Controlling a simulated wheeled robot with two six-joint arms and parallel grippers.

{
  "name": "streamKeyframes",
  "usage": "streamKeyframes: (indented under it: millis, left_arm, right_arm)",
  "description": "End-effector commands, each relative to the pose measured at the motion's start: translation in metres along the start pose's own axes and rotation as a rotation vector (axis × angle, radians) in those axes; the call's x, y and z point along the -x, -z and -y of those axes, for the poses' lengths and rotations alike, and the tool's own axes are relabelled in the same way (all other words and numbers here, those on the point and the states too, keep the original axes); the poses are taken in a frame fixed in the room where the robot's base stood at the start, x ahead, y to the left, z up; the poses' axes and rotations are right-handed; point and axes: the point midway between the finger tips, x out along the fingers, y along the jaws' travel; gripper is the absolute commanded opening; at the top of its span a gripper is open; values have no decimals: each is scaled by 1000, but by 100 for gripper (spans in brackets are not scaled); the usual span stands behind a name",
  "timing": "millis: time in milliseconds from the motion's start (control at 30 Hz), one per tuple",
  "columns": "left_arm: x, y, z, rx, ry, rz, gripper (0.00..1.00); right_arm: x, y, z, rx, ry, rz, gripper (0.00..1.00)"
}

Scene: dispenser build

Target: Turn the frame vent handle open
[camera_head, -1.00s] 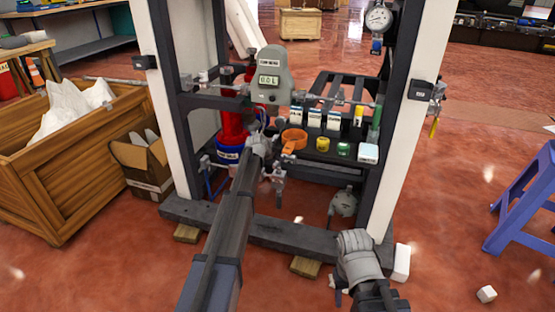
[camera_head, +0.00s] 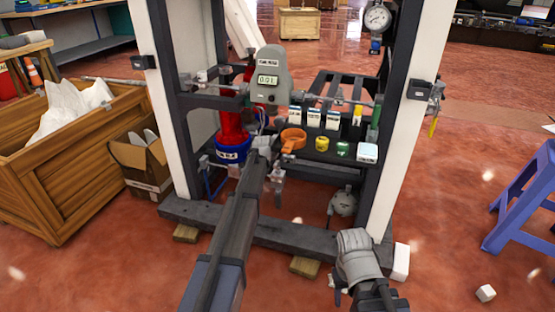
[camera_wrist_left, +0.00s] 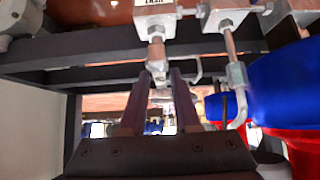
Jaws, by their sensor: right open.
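In the left wrist view, a label, partly cut off and apparently reading VENT (camera_wrist_left: 152,3), sits at the top edge above a metal valve fitting (camera_wrist_left: 157,50). A bent metal piece (camera_wrist_left: 192,70) beside it may be the handle; I cannot tell. My left gripper (camera_wrist_left: 161,72) has its two dark fingers parted, their tips at the fitting's lower end; contact is unclear. In the head view, my left gripper (camera_head: 264,146) is at the frame's middle shelf, and its arm hides part of the fittings. My right gripper (camera_head: 340,284) is open and low, before the frame's right foot.
A grey meter (camera_head: 270,75) stands above the left gripper. An orange ring clamp (camera_head: 292,139) and small jars sit on the shelf (camera_head: 325,155) to its right. A blue-and-red container (camera_head: 232,140) stands to its left. A blue stool (camera_head: 530,205) is at far right.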

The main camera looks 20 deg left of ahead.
Motion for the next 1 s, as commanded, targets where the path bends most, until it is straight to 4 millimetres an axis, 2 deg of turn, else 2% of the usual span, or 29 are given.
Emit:
streamKeyframes:
  millis: [33, 133, 533, 667, 1000]
  left_arm:
    - [0, 0, 0, 0, 0, 0, 38]
    - [0, 0, 0, -1, 0, 0, 49]
    - [6, 1, 0, -1, -1, -1, 50]
    - [20, 2, 0, -2, 0, 0, 50]
    - [72, 2, 0, -2, 0, 0, 50]
  right_arm:
    - [0, 0, 0, 0, 0, 0, 50]
    - [0, 0, 0, 0, 0, 0, 50]
    - [5, 0, 0, 0, 0, 0, 50]
    - [15, -1, -2, 0, 0, 0, 50]
    - [52, -3, -5, 0, 0, 1, 50]
